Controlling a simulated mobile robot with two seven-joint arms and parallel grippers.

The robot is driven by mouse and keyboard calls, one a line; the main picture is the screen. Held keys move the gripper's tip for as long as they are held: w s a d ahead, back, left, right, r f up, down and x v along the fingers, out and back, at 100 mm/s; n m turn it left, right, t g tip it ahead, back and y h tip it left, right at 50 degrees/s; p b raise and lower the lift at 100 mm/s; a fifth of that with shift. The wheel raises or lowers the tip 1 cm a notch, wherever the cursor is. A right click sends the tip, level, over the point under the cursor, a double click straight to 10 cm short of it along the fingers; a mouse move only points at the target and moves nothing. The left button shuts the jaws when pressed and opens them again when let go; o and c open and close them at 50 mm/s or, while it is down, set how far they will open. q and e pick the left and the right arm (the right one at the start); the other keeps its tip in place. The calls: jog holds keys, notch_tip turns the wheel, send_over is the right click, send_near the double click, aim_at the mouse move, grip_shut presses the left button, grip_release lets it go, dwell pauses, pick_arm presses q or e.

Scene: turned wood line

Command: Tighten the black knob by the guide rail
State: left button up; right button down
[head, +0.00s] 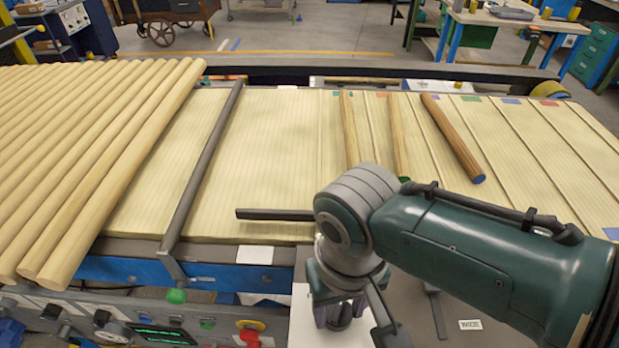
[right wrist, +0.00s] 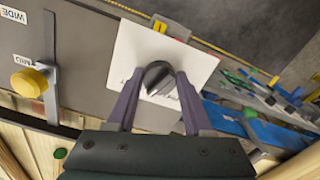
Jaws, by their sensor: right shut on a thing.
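The black knob (right wrist: 158,77) stands on a white card (right wrist: 195,62) in the right wrist view, with a pale line across its top. My right gripper (right wrist: 160,82) has its two purple fingers on either side of the knob and is shut on it. In the head view my right gripper (head: 339,312) points down beside the belt, and the arm hides much of the area around the knob. A dark bar, seemingly the guide rail (head: 272,214), lies along the near edge of the belt, partly hidden by my wrist. My left gripper is not in view.
A yellow knob (right wrist: 28,82) sits beside a slim metal bar (right wrist: 51,55). Pale rods (head: 100,150) fill the left; several darker sticks (head: 452,135) lie on the right. A control panel (head: 150,325) is at the front left.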

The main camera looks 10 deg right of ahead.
jog(key=m, duration=0.3)
jog(key=shift+a+m+p, duration=0.1)
jog(key=shift+m+p, duration=0.2)
jog(key=shift+p, duration=0.1)
jog(key=shift+m, duration=0.5)
jog(key=shift+c, duration=1.5)
grip_release()
jog(key=shift+r, duration=0.1)
